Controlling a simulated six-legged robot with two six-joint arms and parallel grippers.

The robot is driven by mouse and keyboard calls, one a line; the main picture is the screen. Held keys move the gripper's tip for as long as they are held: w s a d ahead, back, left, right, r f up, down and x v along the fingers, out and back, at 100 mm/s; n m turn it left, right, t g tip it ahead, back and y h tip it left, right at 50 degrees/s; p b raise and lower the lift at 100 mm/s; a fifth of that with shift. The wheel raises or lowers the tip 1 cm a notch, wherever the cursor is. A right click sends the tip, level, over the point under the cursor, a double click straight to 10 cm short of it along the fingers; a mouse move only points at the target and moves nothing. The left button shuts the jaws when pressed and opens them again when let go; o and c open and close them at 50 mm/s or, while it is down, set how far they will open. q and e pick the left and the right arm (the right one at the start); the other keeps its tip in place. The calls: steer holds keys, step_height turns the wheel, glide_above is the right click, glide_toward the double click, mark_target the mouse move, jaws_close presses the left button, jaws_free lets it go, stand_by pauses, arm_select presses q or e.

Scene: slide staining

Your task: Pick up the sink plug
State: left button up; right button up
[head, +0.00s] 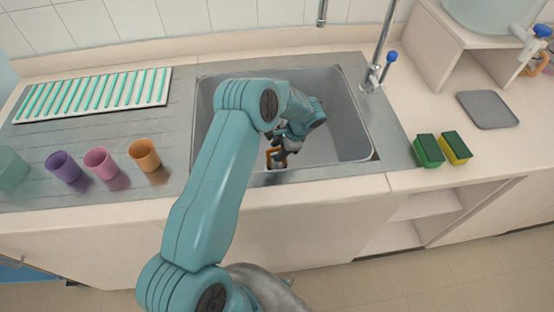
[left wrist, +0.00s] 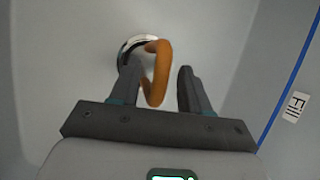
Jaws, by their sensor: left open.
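The sink plug (left wrist: 159,72) shows in the left wrist view as an orange loop handle rising from a round, pale-rimmed fitting on the sink floor. My left gripper (left wrist: 157,86) is open, with the orange handle between its two dark fingers; the handle looks nearer the left finger. I cannot tell whether a finger touches it. In the head view my left gripper (head: 280,150) is down inside the sink (head: 345,130), and a bit of the orange plug (head: 276,153) shows at its fingers. The arm hides part of the sink. My right gripper is not in view.
A tap (head: 374,75) stands at the sink's back right. Several cups, one orange (head: 144,155), and a striped rack (head: 95,95) are on the left drainboard. Two sponges (head: 428,151) lie right of the sink. A blue line and a "Fill" label (left wrist: 297,106) mark the sink wall.

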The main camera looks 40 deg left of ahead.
arm_select(q)
steer(key=shift+s+r, duration=0.1)
jaws_close()
